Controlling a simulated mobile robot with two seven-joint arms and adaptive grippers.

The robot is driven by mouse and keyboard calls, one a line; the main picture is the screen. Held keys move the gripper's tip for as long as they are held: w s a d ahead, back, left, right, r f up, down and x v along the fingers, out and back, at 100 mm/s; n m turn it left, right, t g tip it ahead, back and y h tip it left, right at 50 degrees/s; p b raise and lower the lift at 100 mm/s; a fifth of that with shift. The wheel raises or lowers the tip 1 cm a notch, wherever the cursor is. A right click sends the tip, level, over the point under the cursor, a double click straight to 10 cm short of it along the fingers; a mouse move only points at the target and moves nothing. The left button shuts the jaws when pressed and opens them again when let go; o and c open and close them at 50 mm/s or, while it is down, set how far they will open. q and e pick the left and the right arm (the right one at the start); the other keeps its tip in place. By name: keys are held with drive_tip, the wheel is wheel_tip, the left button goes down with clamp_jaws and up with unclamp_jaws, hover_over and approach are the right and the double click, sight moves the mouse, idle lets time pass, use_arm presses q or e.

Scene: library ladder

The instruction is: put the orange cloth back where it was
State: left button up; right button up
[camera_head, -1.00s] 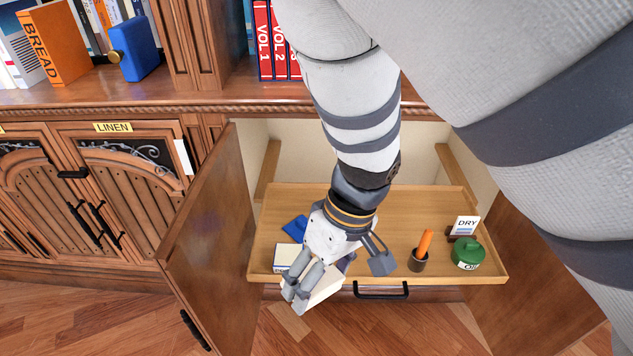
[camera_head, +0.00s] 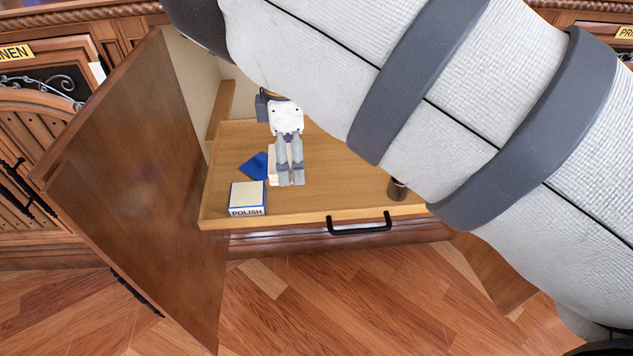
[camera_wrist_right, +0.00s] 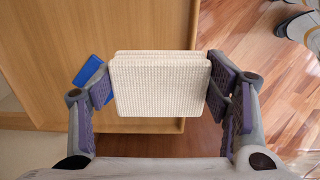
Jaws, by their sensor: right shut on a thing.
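My right gripper (camera_head: 291,183) is over the left part of the pulled-out wooden drawer tray (camera_head: 345,190), fingers pointing down. In the right wrist view, its two fingers (camera_wrist_right: 160,90) are shut on the sides of a cream, ribbed folded cloth (camera_wrist_right: 160,85). In the head view only a strip of this cream cloth (camera_head: 272,163) shows beside the fingers. I cannot tell whether it touches the tray. I see no orange cloth in these frames. My left gripper is not in view.
A blue folded item (camera_head: 256,166) lies on the tray just left of the gripper; a POLISH box (camera_head: 247,198) sits at its front left corner. A dark cup (camera_head: 397,190) stands near the front edge, partly behind my arm. An open cabinet door (camera_head: 130,170) stands at left.

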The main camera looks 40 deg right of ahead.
drive_tip(key=b, duration=0.1)
hover_over(321, 191)
drive_tip(key=f, duration=0.5)
drive_tip(key=shift+w+a+f, duration=0.1)
drive_tip(key=shift+a+f, duration=0.3)
drive_tip(key=shift+d+f+b, duration=0.2)
drive_tip(key=shift+f+b, duration=0.05)
drive_tip(key=shift+f, duration=0.8)
drive_tip(key=shift+d+f+b, duration=0.2)
drive_tip(key=shift+f+b, duration=0.05)
drive_tip(key=shift+f, duration=0.8)
drive_tip(key=o, duration=1)
wheel_tip(321, 191, up, 12)
drive_tip(key=p, duration=0.2)
drive_tip(key=shift+r+p, duration=0.2)
drive_tip(key=shift+p, duration=0.1)
